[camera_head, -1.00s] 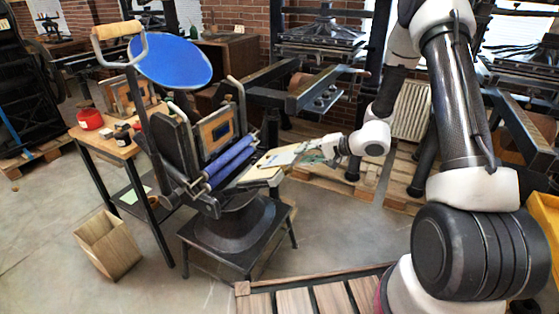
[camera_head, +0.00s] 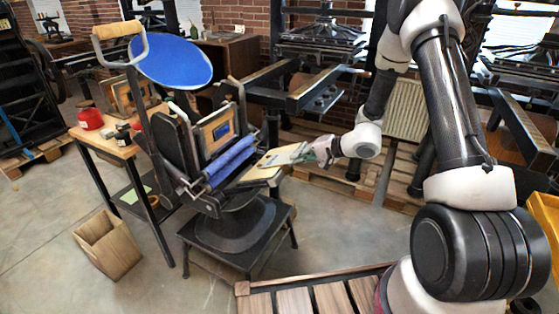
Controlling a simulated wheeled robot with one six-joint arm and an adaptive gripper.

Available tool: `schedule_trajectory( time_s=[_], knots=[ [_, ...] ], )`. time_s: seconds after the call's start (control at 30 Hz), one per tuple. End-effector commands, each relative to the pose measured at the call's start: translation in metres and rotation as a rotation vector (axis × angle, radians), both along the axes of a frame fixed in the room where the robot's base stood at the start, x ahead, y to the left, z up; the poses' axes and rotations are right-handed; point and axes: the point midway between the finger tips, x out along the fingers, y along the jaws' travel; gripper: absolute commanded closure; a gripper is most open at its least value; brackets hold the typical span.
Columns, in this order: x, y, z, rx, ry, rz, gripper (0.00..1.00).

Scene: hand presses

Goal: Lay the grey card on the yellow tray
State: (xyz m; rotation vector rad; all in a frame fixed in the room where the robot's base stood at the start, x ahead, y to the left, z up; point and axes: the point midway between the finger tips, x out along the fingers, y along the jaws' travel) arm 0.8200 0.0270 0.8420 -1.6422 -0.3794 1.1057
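The hand press (camera_head: 215,150) has a wooden feed board (camera_head: 262,172) on its right side. A pale, flat piece (camera_head: 283,155) at this board, beside my fingers, looks like the grey card, but its outline is too small to make out surely. My gripper (camera_head: 312,152) is at the right end of the board, with its fingers pointing left at the pale piece. Whether the fingers are closed on it cannot be seen. The yellow tray (camera_head: 543,222) is at the right edge, partly cut off by the frame and partly hidden behind my arm.
The press has a blue ink disc (camera_head: 172,62) and stands on a dark stand (camera_head: 235,238). A side table (camera_head: 105,142) with a red tin (camera_head: 90,119) is at the left, a wooden bin (camera_head: 108,245) on the floor. Pallets and other presses fill the back.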

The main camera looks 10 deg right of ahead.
Motion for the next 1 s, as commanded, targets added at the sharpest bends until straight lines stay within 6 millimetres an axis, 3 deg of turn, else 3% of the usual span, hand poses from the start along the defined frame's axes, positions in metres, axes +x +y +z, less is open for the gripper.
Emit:
schedule_trajectory(
  time_s=[0.77,1.0],
  knots=[
    [-0.016,-0.023,0.016,0.000,0.000,0.000,1.00],
    [-0.023,-0.032,0.036,0.000,-0.002,0.000,1.00]
  ],
)
